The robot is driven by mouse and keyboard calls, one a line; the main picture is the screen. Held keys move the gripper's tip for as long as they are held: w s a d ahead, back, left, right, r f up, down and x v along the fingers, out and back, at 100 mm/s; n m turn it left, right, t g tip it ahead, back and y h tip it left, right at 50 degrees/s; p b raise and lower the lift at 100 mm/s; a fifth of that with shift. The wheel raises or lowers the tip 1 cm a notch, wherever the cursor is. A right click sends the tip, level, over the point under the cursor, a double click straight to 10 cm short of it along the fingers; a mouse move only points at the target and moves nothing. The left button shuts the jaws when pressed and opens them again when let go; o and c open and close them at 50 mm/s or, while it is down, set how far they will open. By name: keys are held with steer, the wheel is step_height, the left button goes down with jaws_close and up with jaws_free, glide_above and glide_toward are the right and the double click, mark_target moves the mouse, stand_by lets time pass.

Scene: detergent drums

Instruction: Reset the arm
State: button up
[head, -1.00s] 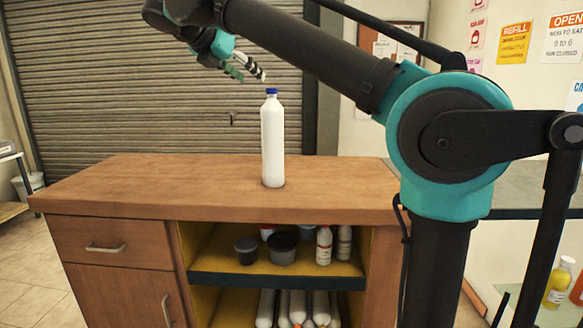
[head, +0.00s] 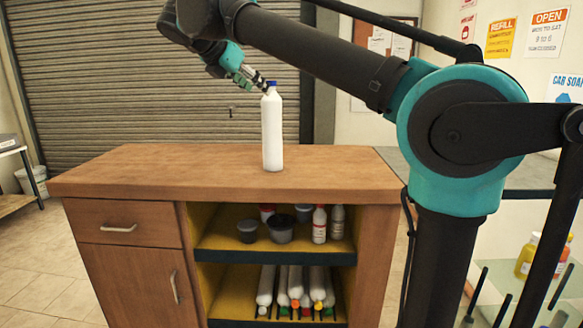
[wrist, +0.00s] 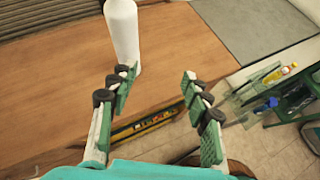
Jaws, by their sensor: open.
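My gripper (wrist: 158,98) is open and empty in the wrist view, its two green-padded fingers spread apart. A white bottle (wrist: 122,30) shows just beyond the left finger there, outside the jaws.
The counter's open shelf holds dark tubs (head: 281,229) and small bottles (head: 319,224), with several white bottles lying below. A grey surface (wrist: 260,40) adjoins the counter. Yellow bottles (head: 526,257) stand at the lower right. Most of the countertop is clear.

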steer(key=d+f+m+g+y, duration=0.15)
steer(key=d+f+m, duration=0.4)
steer(key=f, duration=0.55)
steer(key=s+d+f+m+g, duration=0.15)
steer(key=d+f+m, duration=0.25)
steer(key=d+f, duration=0.45)
steer(key=d+f+m+g+y, duration=0.15)
steer(key=d+f+m, duration=0.35)
steer(key=f, duration=0.8)
steer(key=s+d+f+m+y, duration=0.1)
steer(key=s+d+f+m, duration=0.2)
steer(key=f, duration=0.4)
steer(key=s+d+f+m, duration=0.3)
steer(key=s+f+m, duration=0.3)
steer(key=s+f, duration=0.2)
steer(key=s+d+f+m+g+y, duration=0.1)
steer(key=s+d+f+m, duration=0.3)
steer(key=s+f, duration=0.2)
steer(key=shift+f+y, duration=0.3)
steer(key=shift+f, duration=0.55)
steer(key=shift+m, duration=0.25)
